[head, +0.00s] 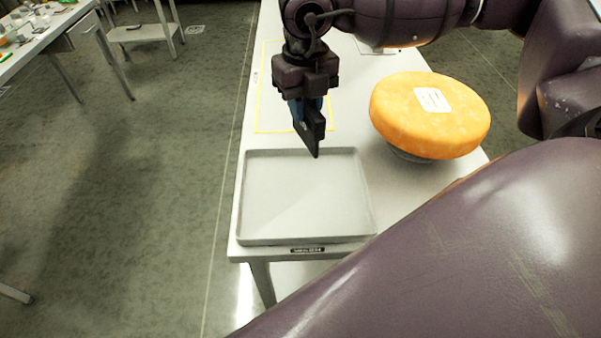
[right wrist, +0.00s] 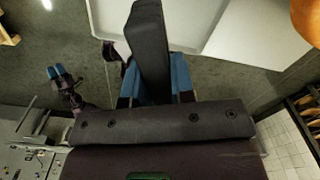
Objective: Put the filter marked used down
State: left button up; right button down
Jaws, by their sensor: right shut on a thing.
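My right gripper (head: 308,108) comes down from the top of the head view, with blue fingers shut on a dark, flat filter (head: 313,138). The filter hangs just beyond the far rim of the grey tray (head: 247,195), apparently above the table. In the right wrist view the filter (right wrist: 150,45) sticks out between the blue fingers (right wrist: 155,88). No "used" mark on it is readable. The tray is empty. What looks like my left gripper (right wrist: 61,76), blue-tipped, shows small at the left of the right wrist view, away from the table; its opening is unclear.
The tray lies on the near end of a white table (head: 400,180). A yellow outline (head: 258,95) is marked behind it. An orange cheese wheel (head: 400,115) with a white label sits on a round support at the right. Another cluttered table (head: 60,22) stands far left.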

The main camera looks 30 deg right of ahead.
notch_tip(320, 180, down, 17)
jog(key=shift+f, duration=0.2)
pick_arm(q)
jog(key=shift+w+r, duration=0.25)
jog(key=shift+r, duration=0.3)
jog(key=shift+s, duration=0.1)
pick_arm(e)
jog(key=shift+f, duration=0.15)
pick_arm(q)
jog(key=shift+f, duration=0.2)
pick_arm(e)
jog(key=c, duration=1)
grip_release()
jog(key=shift+o, duration=0.2)
